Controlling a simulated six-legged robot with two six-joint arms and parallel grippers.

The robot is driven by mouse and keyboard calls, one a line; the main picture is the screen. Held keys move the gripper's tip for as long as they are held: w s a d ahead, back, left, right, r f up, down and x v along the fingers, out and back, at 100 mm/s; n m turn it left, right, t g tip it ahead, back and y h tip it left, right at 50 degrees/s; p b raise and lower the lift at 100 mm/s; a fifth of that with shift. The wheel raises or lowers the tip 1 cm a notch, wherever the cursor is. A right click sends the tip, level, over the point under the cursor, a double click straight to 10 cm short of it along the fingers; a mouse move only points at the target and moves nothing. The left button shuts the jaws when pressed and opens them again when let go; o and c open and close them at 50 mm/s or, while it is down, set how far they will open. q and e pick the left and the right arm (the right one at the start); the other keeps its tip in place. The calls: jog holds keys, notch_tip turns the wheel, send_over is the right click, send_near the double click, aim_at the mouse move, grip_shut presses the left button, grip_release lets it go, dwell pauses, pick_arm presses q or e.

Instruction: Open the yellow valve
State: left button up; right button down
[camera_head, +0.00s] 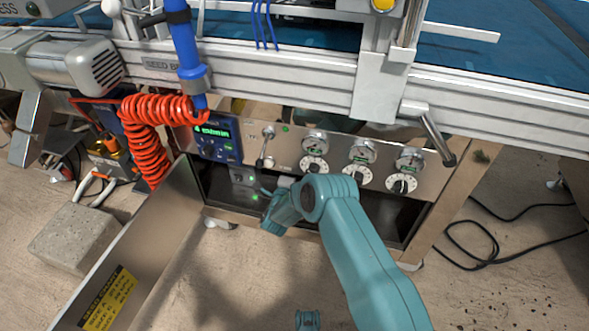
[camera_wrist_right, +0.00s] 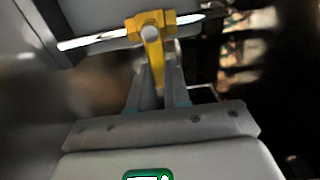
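The yellow valve (camera_wrist_right: 152,22) shows at the top of the right wrist view, on a pale horizontal pipe. Its yellow lever points down toward my right gripper (camera_wrist_right: 158,72). The two fingers stand on either side of the lever, close to it; I cannot tell whether they press on it. In the head view my right gripper (camera_head: 268,190) reaches into the dark opening below the control panel. The valve cannot be made out there.
The panel (camera_head: 285,150) above the opening carries gauges, dials, a toggle and a blue display (camera_head: 215,135). An opened metal cover (camera_head: 150,250) stands at left. A coiled orange hose (camera_head: 147,135) hangs nearby. A concrete block (camera_head: 75,237) and black cables (camera_head: 480,240) lie on the floor.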

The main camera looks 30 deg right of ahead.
jog(key=shift+r+n, duration=0.15)
jog(key=shift+n, duration=0.25)
jog(key=w+a+r+n, duration=0.3)
jog(key=r+n, duration=0.1)
jog(key=n, duration=1.3)
jog(key=shift+w, duration=0.25)
jog(key=shift+n, duration=0.3)
jog(key=c, duration=1.1)
grip_release()
jog(key=shift+r, duration=0.1)
jog(key=shift+s+a, duration=0.1)
jog(key=shift+a, duration=0.05)
